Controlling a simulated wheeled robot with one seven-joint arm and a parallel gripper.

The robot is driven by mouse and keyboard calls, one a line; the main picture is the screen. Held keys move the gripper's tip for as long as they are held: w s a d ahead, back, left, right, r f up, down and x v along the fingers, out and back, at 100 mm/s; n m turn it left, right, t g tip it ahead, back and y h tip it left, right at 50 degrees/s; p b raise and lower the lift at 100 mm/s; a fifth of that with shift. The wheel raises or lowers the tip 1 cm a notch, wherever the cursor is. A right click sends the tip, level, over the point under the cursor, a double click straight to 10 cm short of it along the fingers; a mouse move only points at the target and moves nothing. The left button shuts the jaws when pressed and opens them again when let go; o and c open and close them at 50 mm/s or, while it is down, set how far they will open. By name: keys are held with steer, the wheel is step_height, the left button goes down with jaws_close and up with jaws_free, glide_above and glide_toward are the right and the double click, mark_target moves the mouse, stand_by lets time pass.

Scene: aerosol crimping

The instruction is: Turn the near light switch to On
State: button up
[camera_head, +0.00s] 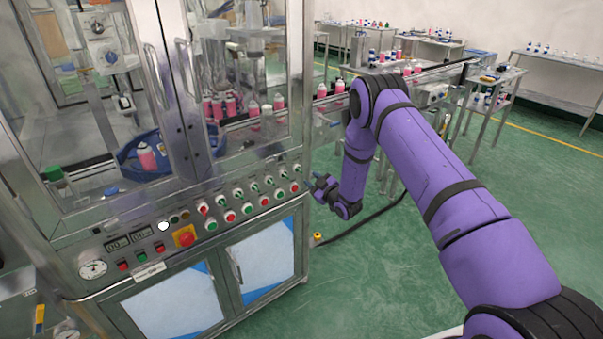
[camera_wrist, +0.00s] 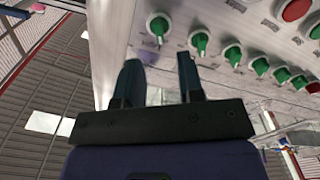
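A row of green rotary switches runs along the top of the machine's sloped control panel in the head view, with the rightmost switch (camera_head: 297,168) closest to my gripper. In the wrist view a green switch (camera_wrist: 158,27) appears just beyond the fingertips, roughly between them. Its small label is too blurred to read, so I cannot tell which one is the light switch. My gripper (camera_head: 320,182) is off the panel's right end in the head view. In the wrist view my gripper (camera_wrist: 158,67) has its two fingers apart with nothing between them, and it does not appear to touch a switch.
More green switches (camera_wrist: 232,54) and red buttons (camera_wrist: 295,10) lie beside it. A red emergency knob (camera_head: 185,236) is farther left on the panel. A conveyor with pink cans (camera_head: 339,86) runs behind my arm. Green floor (camera_head: 370,265) is open at right.

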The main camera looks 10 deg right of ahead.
mark_target(301, 171)
steer(key=x, duration=0.7)
steer(key=shift+d, duration=0.1)
jaws_close()
